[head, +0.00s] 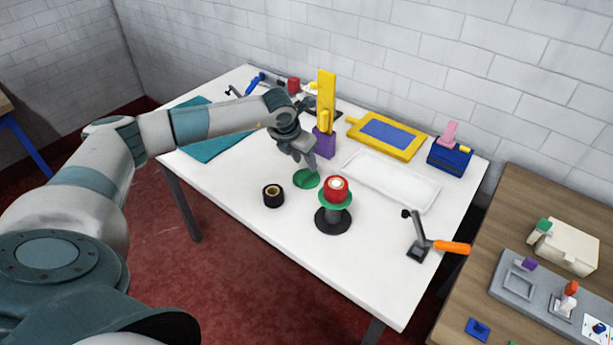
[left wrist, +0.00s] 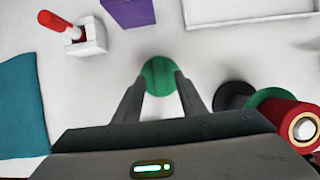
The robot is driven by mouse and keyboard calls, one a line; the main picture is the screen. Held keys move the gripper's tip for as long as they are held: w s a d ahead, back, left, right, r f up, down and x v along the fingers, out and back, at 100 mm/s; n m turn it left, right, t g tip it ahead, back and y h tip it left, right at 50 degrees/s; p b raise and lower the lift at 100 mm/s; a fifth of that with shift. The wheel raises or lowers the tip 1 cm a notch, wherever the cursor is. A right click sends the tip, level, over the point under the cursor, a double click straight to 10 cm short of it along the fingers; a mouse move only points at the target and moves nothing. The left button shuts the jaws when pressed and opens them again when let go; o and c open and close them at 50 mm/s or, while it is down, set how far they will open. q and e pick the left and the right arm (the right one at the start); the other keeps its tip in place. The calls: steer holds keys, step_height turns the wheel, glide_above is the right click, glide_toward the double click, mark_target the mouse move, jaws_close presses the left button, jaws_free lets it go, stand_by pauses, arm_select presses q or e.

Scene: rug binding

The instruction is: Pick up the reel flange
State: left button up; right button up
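The reel flange, a flat green disc (head: 306,179), lies on the white table near its middle. It also shows in the left wrist view (left wrist: 160,74). My left gripper (head: 311,167) is above it and points down. In the left wrist view its two fingers (left wrist: 160,82) are apart, with the disc showing between their tips and nothing held. I cannot tell whether the fingers touch the disc. Another green disc (head: 322,198) sits under a red roll (head: 337,187) on a black-based stand (head: 332,221), just right of the gripper. My right gripper is not in view.
A black roll (head: 273,196) stands left of the stand. A white tray (head: 391,180), yellow-framed blue board (head: 387,134) and purple holder (head: 324,143) are behind. An orange-handled tool (head: 436,245) is at the right. The front table strip is clear.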

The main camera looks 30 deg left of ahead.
mark_target(306, 172)
arm_select(q)
step_height(306, 172, down, 4)
steer(key=shift+w+a+r+p, duration=0.1)
steer(key=shift+r+p, duration=0.15)
steer(key=shift+p, duration=0.85)
steer(key=shift+x, duration=0.85)
steer(key=shift+r, duration=0.1)
jaws_close()
